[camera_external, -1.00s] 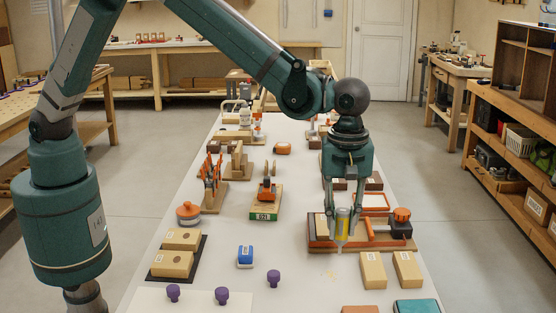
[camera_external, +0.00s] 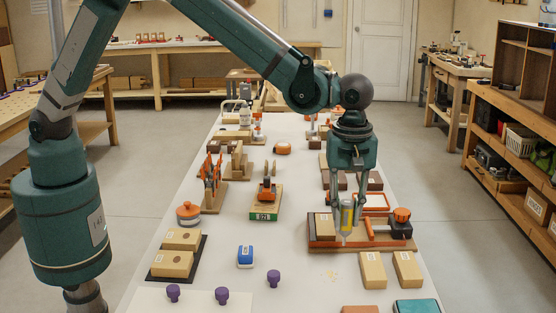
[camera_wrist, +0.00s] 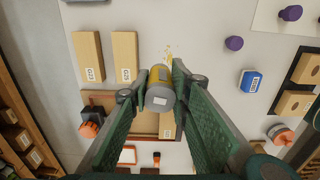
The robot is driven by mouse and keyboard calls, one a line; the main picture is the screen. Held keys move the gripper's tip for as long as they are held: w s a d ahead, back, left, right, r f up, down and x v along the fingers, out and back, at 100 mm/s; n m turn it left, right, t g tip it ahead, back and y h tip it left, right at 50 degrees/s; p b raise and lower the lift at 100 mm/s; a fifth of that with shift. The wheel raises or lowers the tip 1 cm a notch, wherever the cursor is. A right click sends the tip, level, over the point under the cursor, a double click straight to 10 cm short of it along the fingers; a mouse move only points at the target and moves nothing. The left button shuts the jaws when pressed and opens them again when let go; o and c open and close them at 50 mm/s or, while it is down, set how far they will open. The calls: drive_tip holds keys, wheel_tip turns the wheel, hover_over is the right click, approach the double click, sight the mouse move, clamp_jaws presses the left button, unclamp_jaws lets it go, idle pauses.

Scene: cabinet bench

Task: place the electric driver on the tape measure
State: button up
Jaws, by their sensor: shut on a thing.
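The electric driver appears to be the yellow and grey cylinder (camera_external: 346,217) in my gripper (camera_external: 349,204). It is upright, with a narrow grey tip down. In the wrist view its grey round end with a white label (camera_wrist: 160,98) faces the camera, between the two green fingers of my gripper (camera_wrist: 163,78). My gripper is shut on it, above the wooden fixture board. The tape measure is probably the small blue and white case (camera_external: 245,257), left of my gripper on the bench; it also shows in the wrist view (camera_wrist: 251,82). Its top looks bare.
A wooden board with an orange clamp (camera_external: 402,215) lies below and right of my gripper. Two wooden blocks (camera_external: 373,270) stand in front of it. Bench between case and board is mostly clear.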

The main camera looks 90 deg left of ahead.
drive_tip(key=w+a+r+n, duration=0.1)
drive_tip(key=a+n, duration=0.1)
drive_tip(key=a, duration=1.4)
drive_tip(key=w+a+n+p, duration=0.1)
drive_tip(key=a+n, duration=0.1)
drive_tip(key=a, duration=1.4)
drive_tip(key=w+a+r+n, duration=0.1)
drive_tip(key=a+n, duration=0.1)
drive_tip(key=a, duration=1.4)
drive_tip(key=s+a+n, duration=0.1)
drive_tip(key=s+a, duration=0.5)
drive_tip(key=a, duration=0.8)
drive_tip(key=s+a+r+n+p, duration=0.1)
drive_tip(key=s+a, duration=0.6)
drive_tip(key=a, duration=0.7)
drive_tip(key=s+a+r+n, duration=0.1)
drive_tip(key=s+a+n, duration=0.2)
drive_tip(key=s+a, duration=0.4)
drive_tip(key=a, duration=0.7)
drive_tip(key=shift+s+p, duration=0.2)
drive_tip(key=shift+p, duration=0.2)
drive_tip(key=shift+f, duration=0.1)
wheel_tip(320, 180, down, 6)
drive_tip(key=shift+f, duration=0.2)
drive_tip(key=shift+f, duration=1.75)
